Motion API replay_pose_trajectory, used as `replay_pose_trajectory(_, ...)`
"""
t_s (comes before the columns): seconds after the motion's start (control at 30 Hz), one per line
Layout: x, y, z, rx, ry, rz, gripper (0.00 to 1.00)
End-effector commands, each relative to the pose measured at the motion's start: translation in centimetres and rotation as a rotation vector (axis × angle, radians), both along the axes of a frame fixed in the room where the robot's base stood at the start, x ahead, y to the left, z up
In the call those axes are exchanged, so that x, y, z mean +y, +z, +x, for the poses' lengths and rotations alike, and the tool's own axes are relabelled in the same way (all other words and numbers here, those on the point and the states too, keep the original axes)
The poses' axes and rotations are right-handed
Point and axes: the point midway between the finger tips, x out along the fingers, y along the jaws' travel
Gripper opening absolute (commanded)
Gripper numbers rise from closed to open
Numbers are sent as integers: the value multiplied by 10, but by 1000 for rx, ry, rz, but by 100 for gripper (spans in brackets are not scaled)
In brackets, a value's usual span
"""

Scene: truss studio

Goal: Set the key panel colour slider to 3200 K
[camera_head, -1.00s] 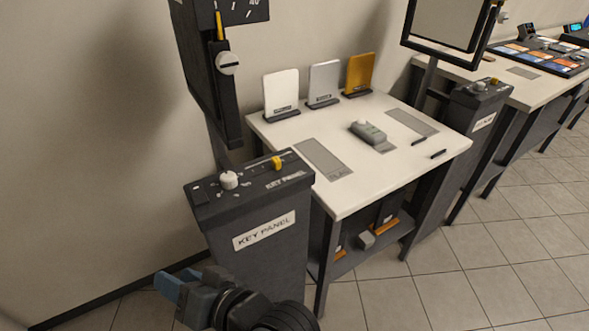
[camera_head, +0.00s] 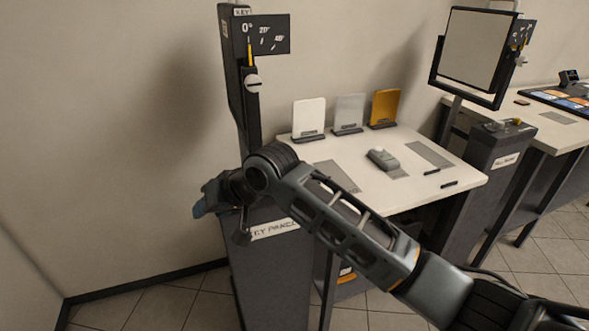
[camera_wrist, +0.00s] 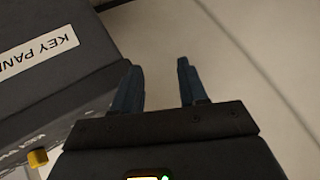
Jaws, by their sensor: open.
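The key panel pedestal (camera_head: 268,285) stands left of the white table, and my arm hides its control top in the head view. In the wrist view the dark panel (camera_wrist: 85,72) appears upside down with its "KEY PANEL" label (camera_wrist: 40,48). A yellow knob (camera_wrist: 37,157) shows at the lower left, with small markings beside it too blurred to read; its setting cannot be told. My gripper (camera_head: 199,208) is left of the pedestal. In the wrist view my gripper (camera_wrist: 157,78) is open, its blue-tipped fingers apart and empty, beside the panel's edge.
The tilt post with a degree scale (camera_head: 265,35) rises behind the pedestal. The white table (camera_head: 345,205) holds three upright cards and a small grey device (camera_head: 382,158). A second pedestal (camera_head: 495,180) stands to the right. The floor and wall at left are clear.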

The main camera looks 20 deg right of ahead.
Motion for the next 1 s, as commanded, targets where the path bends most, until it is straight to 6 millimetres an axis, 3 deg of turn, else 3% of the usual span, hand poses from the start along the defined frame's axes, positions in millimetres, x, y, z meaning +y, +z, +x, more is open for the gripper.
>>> replay_pose_trajectory(0.47,-59,18,32,76,-35,-178,43)
replay_pose_trajectory(0.63,-100,33,47,121,-79,-283,43)
replay_pose_trajectory(0.8,-157,57,63,180,-152,-413,43)
replay_pose_trajectory(1.0,-192,72,68,219,-205,-483,43)
